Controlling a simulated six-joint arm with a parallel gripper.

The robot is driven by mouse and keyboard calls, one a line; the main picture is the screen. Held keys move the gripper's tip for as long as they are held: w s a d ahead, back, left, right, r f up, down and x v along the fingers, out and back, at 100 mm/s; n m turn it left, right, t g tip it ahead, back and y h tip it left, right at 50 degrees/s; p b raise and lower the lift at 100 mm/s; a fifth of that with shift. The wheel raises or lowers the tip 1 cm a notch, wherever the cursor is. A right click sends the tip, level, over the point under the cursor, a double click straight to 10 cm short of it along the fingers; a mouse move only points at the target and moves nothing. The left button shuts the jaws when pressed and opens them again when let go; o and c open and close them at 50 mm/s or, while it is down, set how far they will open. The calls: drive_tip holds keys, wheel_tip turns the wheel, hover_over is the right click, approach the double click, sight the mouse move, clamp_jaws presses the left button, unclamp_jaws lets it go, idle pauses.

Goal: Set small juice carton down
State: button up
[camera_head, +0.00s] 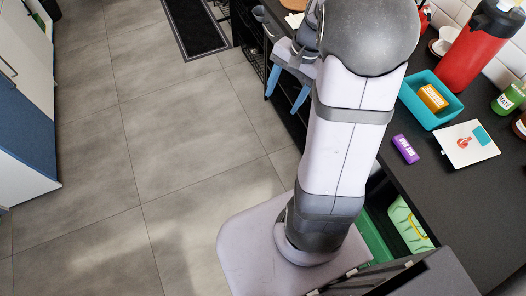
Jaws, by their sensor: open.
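My gripper (287,89) is at the upper middle, with its two blue fingers pointing down and apart. It is open and nothing shows between the fingers. It hangs beside the counter's left edge. A small purple box with pale lettering (405,148) lies on the dark counter, left of a white card. A small orange box (432,97) lies inside a teal tray (413,112). I cannot tell which of these, if either, is the small juice carton. My gripper is apart from both, and my arm hides part of the counter.
The dark counter (452,195) is bare toward the front right. A white card (467,145), a red flask (480,45) and a green jar (508,98) stand or lie at the right. A green crate (408,226) is below the counter edge. The tiled floor (165,140) is open at left.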

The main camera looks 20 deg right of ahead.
drive_tip(key=s+a+f+n+h, duration=0.2)
drive_tip(key=s+a+f+n, duration=0.1)
drive_tip(key=s+a+n, duration=0.8)
drive_tip(key=shift+s+a+f+n+g+h, duration=0.3)
drive_tip(key=shift+s+a+f+n+g, duration=0.1)
drive_tip(key=shift+n, duration=0.1)
drive_tip(key=shift+r, duration=0.15)
wheel_tip(320, 180, up, 8)
drive_tip(key=p, duration=0.8)
